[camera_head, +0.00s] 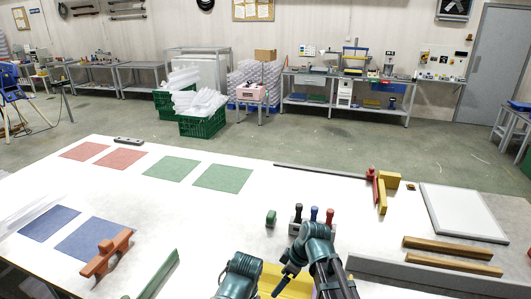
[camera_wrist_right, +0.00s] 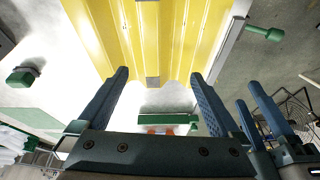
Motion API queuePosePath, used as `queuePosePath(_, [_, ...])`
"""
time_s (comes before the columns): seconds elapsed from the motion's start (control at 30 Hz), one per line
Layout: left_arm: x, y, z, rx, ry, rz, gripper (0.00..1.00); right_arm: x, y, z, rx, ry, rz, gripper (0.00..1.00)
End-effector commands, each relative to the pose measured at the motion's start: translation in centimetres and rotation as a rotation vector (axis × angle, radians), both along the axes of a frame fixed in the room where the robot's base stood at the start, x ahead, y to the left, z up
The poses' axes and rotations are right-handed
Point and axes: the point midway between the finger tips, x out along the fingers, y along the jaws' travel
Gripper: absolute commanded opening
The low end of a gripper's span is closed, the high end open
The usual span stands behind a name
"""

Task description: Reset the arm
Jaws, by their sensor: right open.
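A yellow corrugated sheet (camera_head: 288,279) lies at the table's near edge, partly covered by my arms. In the right wrist view its ridges (camera_wrist_right: 160,40) fill the top middle. My right gripper (camera_wrist_right: 163,78) is open, its two blue fingers apart and nothing between them; the sheet shows beyond the tips. Two more blue fingers, which look like those of my left gripper (camera_wrist_right: 246,93), show apart at the right of that view. In the head view both arms come in at the bottom centre, close together, and their jaws are mostly hidden.
The white table (camera_head: 150,210) holds red, green and blue mats at left. An orange-brown handled tool (camera_head: 106,253) lies at lower left. A holder with coloured handles (camera_head: 312,213) stands just beyond my arms. Wooden bars (camera_head: 455,248) and a white framed panel (camera_head: 463,212) lie at right.

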Motion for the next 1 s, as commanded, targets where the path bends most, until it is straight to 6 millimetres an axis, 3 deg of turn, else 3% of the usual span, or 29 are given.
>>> queuePosePath(0.03, [0.0, 0.0, 0.0, 0.000, 0.000, 0.000, 0.50, -1.7, 0.5, -0.3, -0.029, 0.039, -0.050, 1.00])
queuePosePath(0.2, [0.0, 0.0, 0.0, 0.000, 0.000, 0.000, 0.50, -6.6, 1.0, -1.1, -0.170, 0.168, -0.318, 1.00])
queuePosePath(0.4, [0.0, 0.0, 0.0, 0.000, 0.000, 0.000, 0.50, -10.7, 0.6, -1.4, -0.319, 0.221, -0.622, 1.00])
queuePosePath(0.63, [0.0, 0.0, 0.0, 0.000, 0.000, 0.000, 0.50, -12.6, 0.0, -1.3, -0.394, 0.216, -0.807, 1.00])
queuePosePath(1.0, [0.0, 0.0, 0.0, 0.000, 0.000, 0.000, 0.50, -12.7, 0.0, -1.3, -0.401, 0.215, -0.829, 1.00])
